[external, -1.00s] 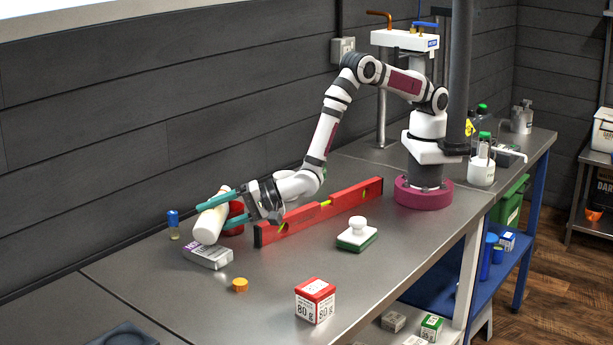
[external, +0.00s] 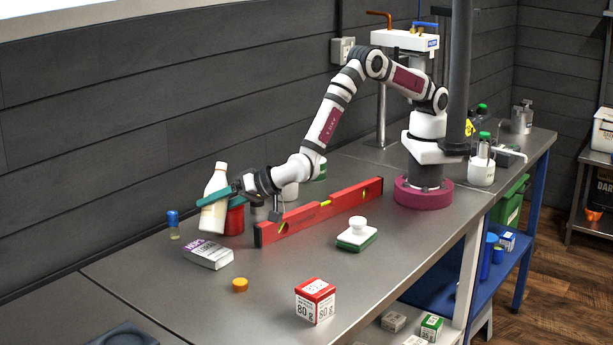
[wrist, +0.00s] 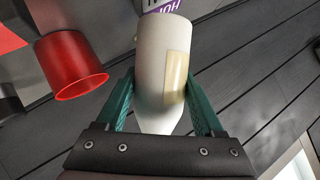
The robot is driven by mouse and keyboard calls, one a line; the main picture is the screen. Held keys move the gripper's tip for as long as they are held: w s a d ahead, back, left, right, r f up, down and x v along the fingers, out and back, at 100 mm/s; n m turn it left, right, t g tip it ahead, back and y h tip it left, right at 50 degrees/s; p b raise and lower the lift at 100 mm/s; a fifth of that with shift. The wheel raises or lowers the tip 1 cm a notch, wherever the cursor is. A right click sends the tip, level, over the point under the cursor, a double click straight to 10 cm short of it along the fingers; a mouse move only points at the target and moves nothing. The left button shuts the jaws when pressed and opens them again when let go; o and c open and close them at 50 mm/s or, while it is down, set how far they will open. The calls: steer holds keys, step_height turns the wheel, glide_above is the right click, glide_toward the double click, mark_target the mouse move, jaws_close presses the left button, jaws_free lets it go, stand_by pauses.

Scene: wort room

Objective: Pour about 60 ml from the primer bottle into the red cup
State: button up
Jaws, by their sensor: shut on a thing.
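My gripper (external: 218,197) has its teal fingers shut on a white bottle (external: 214,208) with a narrow neck. The bottle stands nearly upright, tilted slightly, with its mouth up. Its lower end is close to the bench; I cannot tell whether it touches. In the wrist view the bottle (wrist: 163,70) sits between both fingers (wrist: 160,100), with a beige label on its side. The red cup (external: 235,217) is just right of and behind the bottle, partly hidden by it. It also shows in the wrist view (wrist: 75,72), apart from the bottle. Its contents are not visible.
A hops box (external: 208,254) lies just in front of the bottle. A blue-topped vial (external: 173,224) stands left. An orange cap (external: 240,285), a red-and-white box (external: 315,301) and a green-based scrubber (external: 357,236) are further forward.

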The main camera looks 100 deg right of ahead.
steer(key=shift+w+a+r+n+h, duration=0.15)
steer(key=shift+a+n+h, duration=0.25)
steer(key=shift+n+h, duration=0.45)
steer(key=n+h+b, duration=0.1)
steer(key=n+h, duration=0.1)
steer(key=n, duration=0.1)
steer(key=shift+g, duration=0.4)
stand_by(1.4)
